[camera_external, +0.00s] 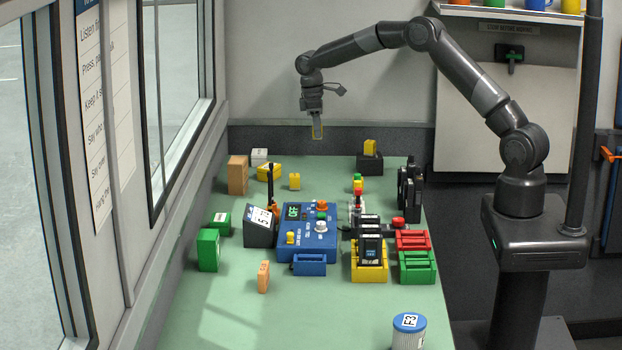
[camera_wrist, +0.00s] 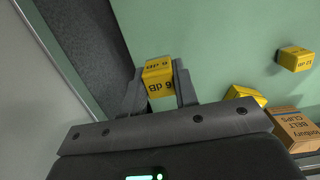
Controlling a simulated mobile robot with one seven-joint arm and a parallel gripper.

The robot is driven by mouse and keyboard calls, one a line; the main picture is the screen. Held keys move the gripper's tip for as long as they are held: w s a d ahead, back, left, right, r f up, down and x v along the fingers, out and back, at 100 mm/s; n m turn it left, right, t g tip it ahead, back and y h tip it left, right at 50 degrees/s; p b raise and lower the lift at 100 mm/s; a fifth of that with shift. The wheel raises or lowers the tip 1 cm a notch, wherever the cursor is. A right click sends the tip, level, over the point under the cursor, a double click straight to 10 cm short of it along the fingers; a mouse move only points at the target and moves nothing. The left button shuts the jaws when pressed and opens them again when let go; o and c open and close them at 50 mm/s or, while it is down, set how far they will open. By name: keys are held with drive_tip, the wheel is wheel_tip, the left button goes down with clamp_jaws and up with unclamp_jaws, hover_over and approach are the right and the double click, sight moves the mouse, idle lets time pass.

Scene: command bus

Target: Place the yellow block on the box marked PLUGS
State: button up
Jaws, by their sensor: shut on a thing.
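My gripper (camera_external: 317,130) hangs in the air above the far end of the green table. In the wrist view my gripper (camera_wrist: 158,88) is shut on a yellow block (camera_wrist: 158,76) marked 6 dB, which sits between the fingers. Another yellow block (camera_wrist: 296,58), with a dB marking, stands on the table apart from the gripper; it also shows in the external view (camera_external: 294,181). A further yellow block (camera_external: 369,146) sits on a black stand. I cannot read PLUGS on any box.
A yellow item (camera_external: 268,171) lies beside the cardboard box. A blue control unit (camera_external: 305,240) stands mid-table, with green boxes (camera_external: 208,250) to its left and yellow, red and green holders to its right. A blue-lidded tub (camera_external: 408,331) is at the front. The left foreground is clear.

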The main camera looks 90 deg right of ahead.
drive_tip(key=shift+w+r, duration=0.1)
drive_tip(key=shift+r, duration=0.55)
drive_tip(key=shift+w+a+r+n, duration=0.15)
drive_tip(key=shift+w+r+n, duration=0.05)
drive_tip(key=shift+r+n, duration=0.1)
drive_tip(key=w+a+n, duration=0.5)
drive_tip(key=w+n, duration=0.4)
drive_tip(key=n, duration=0.2)
drive_tip(key=n+t, duration=0.3)
drive_tip(key=n, duration=1.6)
hover_over(258, 151)
drive_tip(key=a, duration=0.1)
drive_tip(key=shift+s+a+f+h, duration=0.1)
drive_tip(key=shift+f+h, duration=0.05)
drive_tip(key=shift+f, duration=0.3)
drive_tip(key=shift+s+a+f+h, duration=0.1)
drive_tip(key=shift+f+h, duration=0.05)
drive_tip(key=shift+f, duration=0.25)
drive_tip(key=shift+d+f+n, duration=0.3)
drive_tip(key=shift+d, duration=0.05)
drive_tip(key=shift+f, duration=0.6)
drive_tip(key=shift+d+f, duration=0.1)
drive_tip(key=shift+f, duration=0.85)
